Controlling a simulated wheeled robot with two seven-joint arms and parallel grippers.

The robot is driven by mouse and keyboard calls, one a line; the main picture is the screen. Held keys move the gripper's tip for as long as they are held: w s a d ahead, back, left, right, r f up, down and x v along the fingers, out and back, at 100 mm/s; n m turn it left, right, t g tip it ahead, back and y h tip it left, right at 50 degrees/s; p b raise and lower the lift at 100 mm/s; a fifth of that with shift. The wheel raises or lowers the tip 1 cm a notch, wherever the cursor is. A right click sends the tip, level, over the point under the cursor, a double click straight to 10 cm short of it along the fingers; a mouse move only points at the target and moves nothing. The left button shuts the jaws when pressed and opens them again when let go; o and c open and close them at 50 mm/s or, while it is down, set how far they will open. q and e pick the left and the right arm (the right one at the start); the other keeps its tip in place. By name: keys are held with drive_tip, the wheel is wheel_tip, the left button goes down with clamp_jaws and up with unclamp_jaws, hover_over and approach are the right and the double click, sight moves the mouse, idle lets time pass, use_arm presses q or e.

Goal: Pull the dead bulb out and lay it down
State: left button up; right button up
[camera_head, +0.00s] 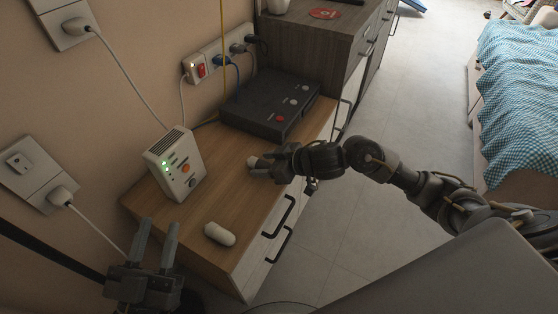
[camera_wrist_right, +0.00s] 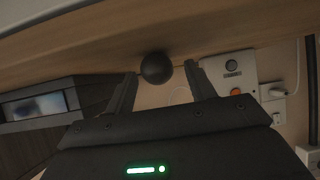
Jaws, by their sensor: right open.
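My right gripper (camera_head: 256,166) reaches in from the right, low over the wooden cabinet top (camera_head: 205,205). My left gripper (camera_head: 158,224) is open and empty at the lower left, apart from these things.
A white box with green lights and buttons (camera_head: 176,165) stands by the wall. A black box with buttons (camera_head: 270,105) lies behind my right gripper. A power strip (camera_head: 217,60) and cables run along the wall. Bare wood lies around the capsule-shaped object. Drawer handles (camera_head: 280,215) protrude in front.

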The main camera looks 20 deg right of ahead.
drive_tip(key=shift+p+v, duration=0.35)
drive_tip(key=shift+v, duration=0.6)
use_arm(q)
drive_tip(key=a+f+n+g+y+p, duration=0.1)
drive_tip(key=a+f+g+y, duration=0.1)
drive_tip(key=f, duration=0.3)
drive_tip(key=w+a+f+g+y+p, duration=0.1)
drive_tip(key=a+f+g+y, duration=0.1)
drive_tip(key=f+g+y, duration=0.1)
drive_tip(key=shift+a+f+n+g+y, duration=0.3)
drive_tip(key=shift+f+n+g, duration=0.15)
drive_tip(key=shift+f, duration=0.6)
use_arm(e)
drive_tip(key=v, duration=0.8)
drive_tip(key=shift+s+f, duration=0.1)
